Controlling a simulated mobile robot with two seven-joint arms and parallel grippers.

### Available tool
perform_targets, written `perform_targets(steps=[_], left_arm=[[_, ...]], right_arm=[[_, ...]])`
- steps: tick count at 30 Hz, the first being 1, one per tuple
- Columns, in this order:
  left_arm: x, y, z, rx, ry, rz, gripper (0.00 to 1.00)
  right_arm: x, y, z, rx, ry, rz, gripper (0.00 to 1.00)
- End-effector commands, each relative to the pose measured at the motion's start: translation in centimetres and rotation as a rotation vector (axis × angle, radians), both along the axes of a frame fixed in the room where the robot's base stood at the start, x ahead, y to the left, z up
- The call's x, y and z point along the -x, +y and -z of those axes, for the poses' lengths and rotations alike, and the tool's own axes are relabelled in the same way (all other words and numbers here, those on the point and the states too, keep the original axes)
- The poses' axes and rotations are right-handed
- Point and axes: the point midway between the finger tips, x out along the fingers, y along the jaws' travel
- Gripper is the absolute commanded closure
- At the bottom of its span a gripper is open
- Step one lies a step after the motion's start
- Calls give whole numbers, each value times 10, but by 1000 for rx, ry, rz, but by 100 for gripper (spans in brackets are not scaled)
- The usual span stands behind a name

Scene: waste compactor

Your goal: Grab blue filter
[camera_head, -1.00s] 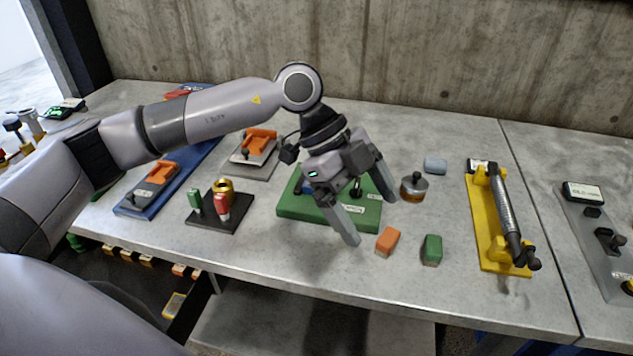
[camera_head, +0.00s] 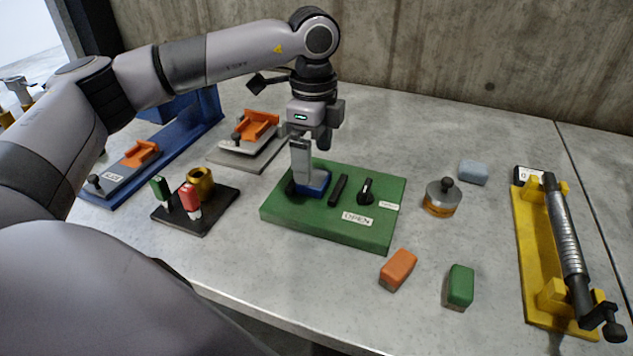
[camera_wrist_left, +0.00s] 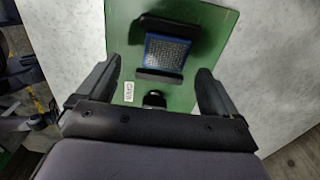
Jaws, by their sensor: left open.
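The blue filter (camera_head: 313,183) sits on the green base plate (camera_head: 290,224) in the head view, partly hidden behind a finger of my left gripper. In the left wrist view the blue filter (camera_wrist_left: 166,52) shows a grey mesh top and lies between two black bars. My left gripper (camera_head: 308,168) points down over it. In the left wrist view my left gripper (camera_wrist_left: 158,80) is open, its fingers wide apart on either side of the filter and nothing between them held. Whether the fingertips reach filter height is unclear. My right gripper is not in view.
A black knob (camera_head: 366,190) stands on the green plate. Orange (camera_head: 398,268) and green (camera_head: 460,286) blocks lie in front to the right. A round metal canister (camera_head: 441,198), a grey-blue block (camera_head: 473,172) and a yellow fixture (camera_head: 533,250) are at right. A black tray (camera_head: 208,219) is at left.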

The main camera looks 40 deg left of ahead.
Motion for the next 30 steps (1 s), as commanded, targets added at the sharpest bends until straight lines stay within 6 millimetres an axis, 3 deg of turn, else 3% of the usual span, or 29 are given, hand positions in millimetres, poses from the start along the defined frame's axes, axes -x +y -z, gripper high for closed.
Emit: perform_targets(steps=[9, 18, 20, 24, 30], left_arm=[[-6, 4, 44, 0, 2, 1, 6], [-6, 4, 50, 0, 0, 0, 6], [-6, 4, 50, 0, 0, 0, 23], [-6, 4, 50, 1, 0, 0, 68], [-6, 4, 49, 1, 0, 0, 69]], right_arm=[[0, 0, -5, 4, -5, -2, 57], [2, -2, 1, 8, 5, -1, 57], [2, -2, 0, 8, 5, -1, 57], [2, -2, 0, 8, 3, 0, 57], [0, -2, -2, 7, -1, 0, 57]])
